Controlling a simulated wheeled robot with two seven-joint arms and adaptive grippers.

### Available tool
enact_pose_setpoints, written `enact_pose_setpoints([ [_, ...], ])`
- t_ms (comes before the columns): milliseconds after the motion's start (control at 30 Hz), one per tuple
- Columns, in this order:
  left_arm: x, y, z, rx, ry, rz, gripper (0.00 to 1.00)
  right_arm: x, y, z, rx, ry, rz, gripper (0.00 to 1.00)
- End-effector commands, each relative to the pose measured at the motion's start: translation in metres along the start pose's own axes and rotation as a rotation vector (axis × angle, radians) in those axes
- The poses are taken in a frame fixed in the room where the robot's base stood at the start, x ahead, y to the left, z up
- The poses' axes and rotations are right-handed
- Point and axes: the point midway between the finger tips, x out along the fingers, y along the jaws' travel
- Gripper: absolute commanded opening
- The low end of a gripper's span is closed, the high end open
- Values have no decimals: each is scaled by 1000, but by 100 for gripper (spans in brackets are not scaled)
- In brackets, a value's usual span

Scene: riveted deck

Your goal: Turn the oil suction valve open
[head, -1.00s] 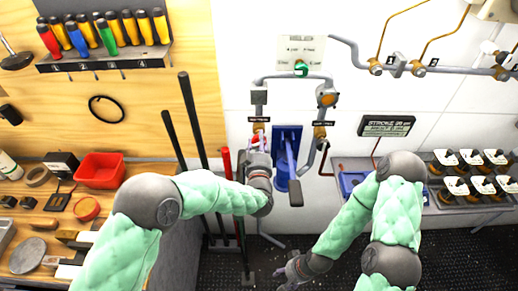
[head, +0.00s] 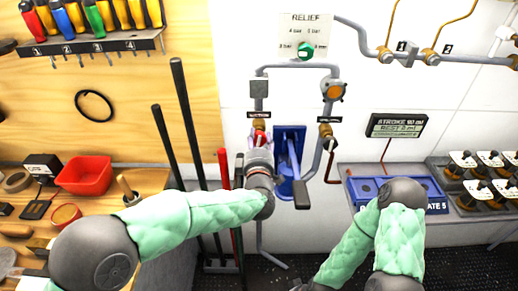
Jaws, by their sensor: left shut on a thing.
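The oil suction valve has a brass body (head: 259,127) on the left pipe, below a small black label that seems to read SUCTION. Its red handle (head: 260,138) points down toward my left gripper (head: 259,148). My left gripper is at the handle from below and shut on it; its fingers and wrist hide the handle's lower part. My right gripper (head: 300,286) is low at the bottom edge, away from the valve and partly cut off.
A blue pump with a lever (head: 290,160) stands just right of the valve. Dark upright bars (head: 190,125) stand to the left. A blue tray (head: 360,187) sits on the right bench.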

Motion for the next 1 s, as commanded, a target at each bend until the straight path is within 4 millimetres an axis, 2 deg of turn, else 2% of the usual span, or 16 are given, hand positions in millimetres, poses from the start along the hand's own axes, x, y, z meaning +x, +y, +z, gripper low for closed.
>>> enact_pose_setpoints([
  [33, 1, -1, -1, -34, 6, 5, 13, 8, 3, 0, 0, 0, 0, 60],
  [300, 1, 0, -2, -152, 6, 3, 13, 22, 8, -1, 0, 0, 0, 60],
  [933, 1, 1, -3, -194, 7, 1, 13, 26, 9, -1, 0, 0, 0, 60],
  [967, 1, 1, -3, -194, 7, 1, 54, 26, 9, -1, 0, 0, 0, 60],
  [1000, 1, 1, -3, -194, 6, 1, 66, 26, 9, -1, 0, 0, 0, 60],
])
